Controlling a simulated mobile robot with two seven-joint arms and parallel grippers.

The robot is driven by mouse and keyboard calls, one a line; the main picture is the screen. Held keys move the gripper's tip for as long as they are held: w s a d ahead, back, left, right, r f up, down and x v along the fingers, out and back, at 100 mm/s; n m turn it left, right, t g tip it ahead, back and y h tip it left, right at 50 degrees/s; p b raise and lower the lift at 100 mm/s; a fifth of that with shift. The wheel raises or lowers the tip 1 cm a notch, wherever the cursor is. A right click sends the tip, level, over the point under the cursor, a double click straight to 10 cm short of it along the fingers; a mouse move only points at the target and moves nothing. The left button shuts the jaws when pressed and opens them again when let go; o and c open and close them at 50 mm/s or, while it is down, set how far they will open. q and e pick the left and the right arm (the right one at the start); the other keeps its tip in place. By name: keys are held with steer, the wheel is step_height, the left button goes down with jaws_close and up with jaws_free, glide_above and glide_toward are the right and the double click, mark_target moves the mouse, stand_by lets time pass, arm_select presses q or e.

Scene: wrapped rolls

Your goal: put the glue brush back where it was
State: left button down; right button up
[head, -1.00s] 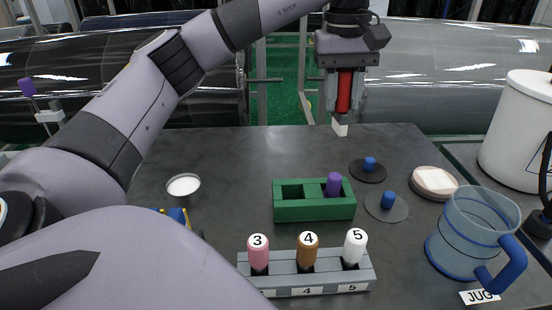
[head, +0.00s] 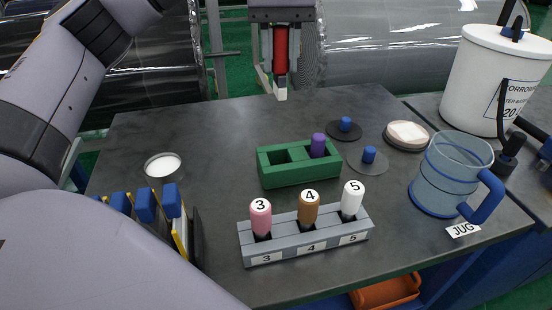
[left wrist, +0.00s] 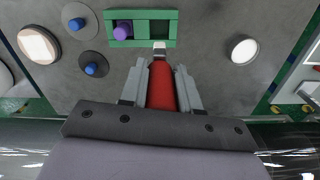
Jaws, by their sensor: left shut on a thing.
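The glue brush (head: 281,52) has a red handle and a pale tip and hangs upright, tip down. My left gripper (head: 280,78) is shut on its handle, high over the far edge of the table. A green two-slot holder (head: 300,177) stands nearer on the table; its left slot is empty and a purple-handled thing (head: 318,145) stands in its right slot. In the left wrist view, the red brush handle (left wrist: 161,88) sits between the fingers, its tip just short of the green holder (left wrist: 142,42) by the empty slot. My right gripper is not in view.
A grey rack (head: 305,234) holds pink, brown and white pieces numbered 3, 4 and 5. A clear blue jug (head: 448,180), two blue-knobbed discs (head: 369,160) and a round pad (head: 407,136) stand right. A white dish (head: 163,167) lies left. The table's far middle is clear.

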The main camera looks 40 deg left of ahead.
arm_select(q)
steer(key=shift+f+b, duration=1.45)
steer(key=shift+f, duration=7.6)
steer(key=shift+f, duration=0.15)
steer(key=c, duration=0.8)
jaws_free()
